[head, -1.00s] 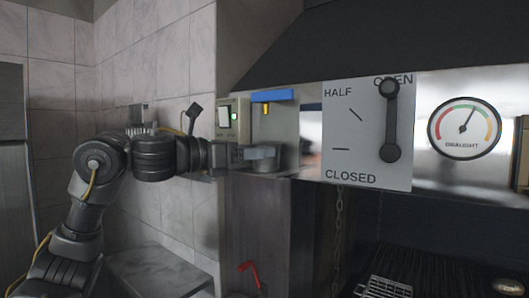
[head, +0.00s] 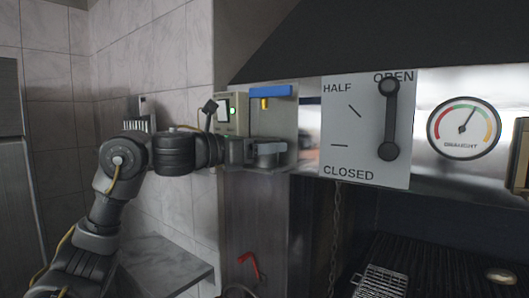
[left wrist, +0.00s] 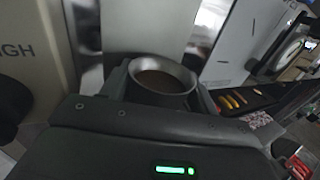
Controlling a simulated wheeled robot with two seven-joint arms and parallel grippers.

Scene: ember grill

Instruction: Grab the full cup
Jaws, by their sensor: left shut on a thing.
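A grey metal cup (head: 270,147) stands under the blue-topped dispenser (head: 271,92) on the wall-side unit. In the left wrist view the round cup (left wrist: 160,70) shows from above, with brown contents inside its rim. Its fill level is hard to judge exactly. My left gripper (head: 266,155) comes in from the left and is shut on the cup, with one finger on each side of it. In the left wrist view the fingers (left wrist: 160,96) flank the cup. The cup's lower part is hidden by the gripper. My right gripper is in neither view.
A switch box with a green light (head: 232,112) is left of the dispenser. A lever plate (head: 350,170) marked open, half and closed and a draught gauge (head: 464,128) are to the right. A red-handled tool (head: 249,263) and a grill (head: 430,265) lie below.

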